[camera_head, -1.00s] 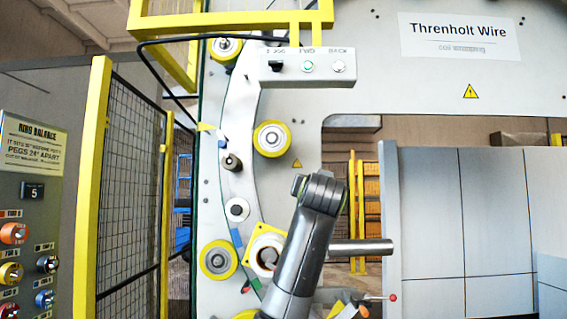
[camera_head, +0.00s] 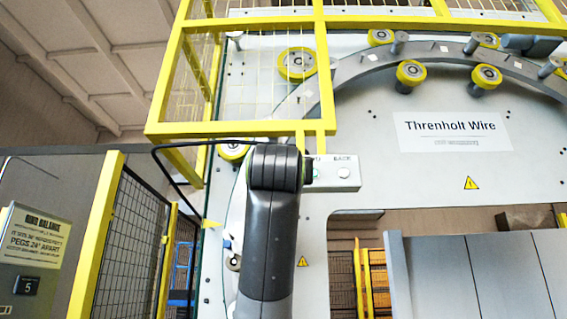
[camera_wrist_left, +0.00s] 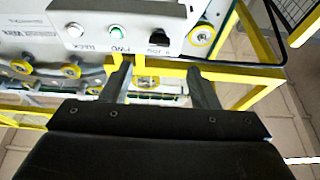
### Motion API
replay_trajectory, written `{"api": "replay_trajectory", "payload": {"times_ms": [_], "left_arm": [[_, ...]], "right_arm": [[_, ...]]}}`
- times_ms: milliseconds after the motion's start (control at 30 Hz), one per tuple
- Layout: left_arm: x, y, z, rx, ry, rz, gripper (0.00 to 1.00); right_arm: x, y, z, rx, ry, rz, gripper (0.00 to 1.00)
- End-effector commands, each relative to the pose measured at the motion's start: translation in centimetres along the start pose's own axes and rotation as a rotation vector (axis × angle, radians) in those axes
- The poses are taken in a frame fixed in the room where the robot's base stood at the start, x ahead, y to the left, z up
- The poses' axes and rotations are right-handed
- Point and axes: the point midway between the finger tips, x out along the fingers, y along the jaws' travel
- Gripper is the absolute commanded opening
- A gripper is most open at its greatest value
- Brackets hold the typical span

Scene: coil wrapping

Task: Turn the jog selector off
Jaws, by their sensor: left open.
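The jog selector (camera_wrist_left: 160,38) is a dark knob on the pale control box (camera_wrist_left: 100,17), which appears upside down in the left wrist view. Beside it are a green-lit button (camera_wrist_left: 117,31) and a white button (camera_wrist_left: 75,30). My left gripper (camera_wrist_left: 159,70) is open and empty. Its fingertips point towards the box, with the selector in line with the gap between them and no contact visible. In the head view my left arm covers the selector and the box's left part; the box's right end (camera_head: 350,182) shows. My right gripper is not in view.
A yellow guard frame (camera_head: 325,75) stands close above the box. A black cable (camera_head: 165,185) loops to its left. Yellow-rimmed rollers (camera_head: 410,72) sit on the machine's curved ring. A mesh fence (camera_head: 128,245) stands at the left.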

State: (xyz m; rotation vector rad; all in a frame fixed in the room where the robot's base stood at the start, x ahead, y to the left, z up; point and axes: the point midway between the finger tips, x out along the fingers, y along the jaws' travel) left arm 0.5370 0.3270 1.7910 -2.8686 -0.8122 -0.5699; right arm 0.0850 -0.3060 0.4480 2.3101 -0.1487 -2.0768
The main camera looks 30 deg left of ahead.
Motion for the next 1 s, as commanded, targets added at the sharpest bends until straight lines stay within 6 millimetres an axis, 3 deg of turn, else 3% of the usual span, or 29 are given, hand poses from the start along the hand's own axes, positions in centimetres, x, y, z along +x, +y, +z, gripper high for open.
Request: {"api": "replay_trajectory", "payload": {"times_ms": [33,200,500,700,1000], "left_arm": [[1.4,0.0,-0.5,0.001,-0.004,-0.001,0.55],[4.8,0.0,-0.4,0.001,-0.004,0.000,0.55],[9.2,0.0,-0.3,0.000,-0.002,0.000,0.55],[10.3,0.1,-0.1,0.000,0.000,0.001,0.55],[10.4,0.1,0.1,-0.001,0.000,0.002,0.55]], "right_arm": [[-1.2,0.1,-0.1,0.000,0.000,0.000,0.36],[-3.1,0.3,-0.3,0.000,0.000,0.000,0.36],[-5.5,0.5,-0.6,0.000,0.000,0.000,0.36],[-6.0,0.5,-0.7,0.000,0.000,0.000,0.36],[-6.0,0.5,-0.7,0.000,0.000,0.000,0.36]]}}
